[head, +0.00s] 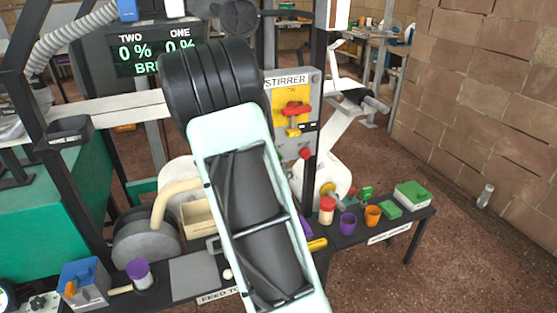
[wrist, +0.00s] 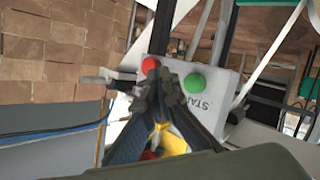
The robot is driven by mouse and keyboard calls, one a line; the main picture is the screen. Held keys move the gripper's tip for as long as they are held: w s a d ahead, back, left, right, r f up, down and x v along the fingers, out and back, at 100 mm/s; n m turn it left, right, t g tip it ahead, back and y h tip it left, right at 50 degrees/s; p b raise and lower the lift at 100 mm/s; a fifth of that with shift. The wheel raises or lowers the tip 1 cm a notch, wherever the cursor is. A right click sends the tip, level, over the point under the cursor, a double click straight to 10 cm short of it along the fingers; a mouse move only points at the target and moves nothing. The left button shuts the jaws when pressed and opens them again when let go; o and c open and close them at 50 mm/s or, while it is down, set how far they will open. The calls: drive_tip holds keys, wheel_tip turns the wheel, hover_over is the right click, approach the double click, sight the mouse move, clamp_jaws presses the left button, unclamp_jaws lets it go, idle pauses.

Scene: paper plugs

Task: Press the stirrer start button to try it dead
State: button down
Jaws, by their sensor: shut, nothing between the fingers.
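The stirrer panel (head: 309,85) is a pale box labelled STIRRER. It carries a red handle on a yellow base (head: 296,112). In the wrist view a pale button box (wrist: 222,92) has a green button (wrist: 194,84) beside partly readable lettering, "STAR", and a red button (wrist: 150,65) to its left. My gripper (wrist: 166,78) is shut and empty, its tips in front of the box between the two buttons in the picture. In the head view my arm hides the gripper and the green button.
A dark bench (head: 412,218) below the panel holds an orange cup (head: 372,216), a purple cup (head: 348,223), a red-topped jar (head: 327,210) and a green box (head: 412,194). A brick wall (head: 480,100) stands right. Blue cables (wrist: 55,130) run at left in the wrist view.

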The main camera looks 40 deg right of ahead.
drive_tip(key=shift+w+d, duration=0.25)
drive_tip(key=shift+w, duration=0.85)
drive_tip(key=shift+w+d, duration=0.25)
drive_tip(key=shift+w, duration=0.85)
drive_tip(key=shift+w+d+p, duration=0.1)
drive_tip(key=shift+w+p, duration=0.25)
drive_tip(key=shift+w, duration=0.05)
drive_tip(key=shift+w+d, duration=0.15)
drive_tip(key=shift+w, duration=0.35)
idle(0.3)
drive_tip(key=shift+s, duration=0.1)
drive_tip(key=shift+s+a, duration=0.25)
drive_tip(key=shift+s, duration=0.55)
drive_tip(key=s, duration=0.2)
drive_tip(key=s+a, duration=0.1)
drive_tip(key=s, duration=0.2)
drive_tip(key=shift+a, duration=0.1)
